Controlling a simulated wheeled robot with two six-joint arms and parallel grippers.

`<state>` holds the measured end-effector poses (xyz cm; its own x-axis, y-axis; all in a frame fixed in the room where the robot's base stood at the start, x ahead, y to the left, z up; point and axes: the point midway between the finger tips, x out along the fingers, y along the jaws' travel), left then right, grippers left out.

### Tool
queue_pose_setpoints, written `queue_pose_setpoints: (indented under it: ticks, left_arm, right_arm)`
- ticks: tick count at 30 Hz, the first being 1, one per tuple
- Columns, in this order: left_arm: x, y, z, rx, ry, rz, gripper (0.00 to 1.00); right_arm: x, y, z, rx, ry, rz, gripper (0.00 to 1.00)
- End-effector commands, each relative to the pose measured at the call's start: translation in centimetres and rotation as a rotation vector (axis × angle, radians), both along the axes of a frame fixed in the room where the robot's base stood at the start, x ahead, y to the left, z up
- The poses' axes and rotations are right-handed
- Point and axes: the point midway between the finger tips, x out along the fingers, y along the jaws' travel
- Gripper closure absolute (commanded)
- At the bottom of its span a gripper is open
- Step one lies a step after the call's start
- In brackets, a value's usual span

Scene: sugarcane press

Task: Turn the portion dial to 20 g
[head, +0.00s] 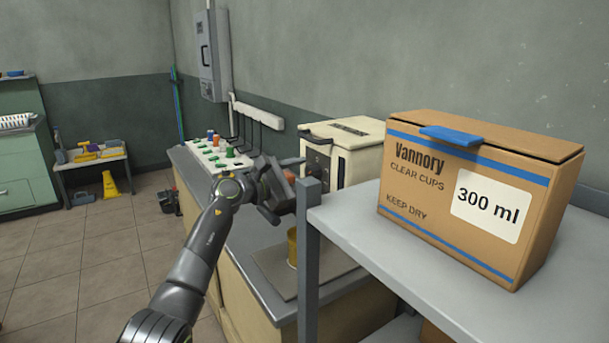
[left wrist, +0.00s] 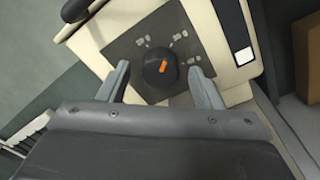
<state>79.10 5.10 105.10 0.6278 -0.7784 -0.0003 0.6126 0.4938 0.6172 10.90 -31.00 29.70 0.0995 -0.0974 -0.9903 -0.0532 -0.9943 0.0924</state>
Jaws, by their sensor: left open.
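The portion dial (left wrist: 160,69) is a round black knob with an orange pointer mark, on a dark panel (left wrist: 125,50) of a cream machine (head: 358,150). Small markings stand around the dial; they are too small to read. The orange mark lies slanted, its right end slightly higher. My left gripper (head: 285,187) is open in front of the machine's panel. In the left wrist view its two fingers (left wrist: 160,88) stand to the left and right of the dial, with gaps on both sides. In the head view the dial is hidden behind the gripper. My right gripper is not in view.
A grey shelf (head: 345,225) with a post (head: 308,250) stands close to the right of my left gripper, bearing a cardboard box (head: 470,190). A brass-coloured cup (head: 292,246) stands below the gripper. A white panel with green knobs (head: 218,152) lies on the counter behind.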

Motion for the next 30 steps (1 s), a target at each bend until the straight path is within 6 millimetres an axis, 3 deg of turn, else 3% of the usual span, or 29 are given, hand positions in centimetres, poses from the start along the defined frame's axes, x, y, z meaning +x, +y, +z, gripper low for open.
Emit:
queue_pose_setpoints:
  ticks: [13, 23, 30]
  left_arm:
    - [0.39, -0.52, -0.03, -0.001, 0.001, 0.000, 0.43]
    - [0.38, -0.49, -0.03, -0.001, 0.001, 0.000, 0.85]
    - [0.38, -0.49, -0.05, -0.001, 0.002, 0.000, 0.85]
  right_arm:
    - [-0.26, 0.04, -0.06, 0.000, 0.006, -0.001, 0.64]
    - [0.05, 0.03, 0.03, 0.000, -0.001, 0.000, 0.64]
    - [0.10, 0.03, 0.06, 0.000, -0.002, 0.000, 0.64]
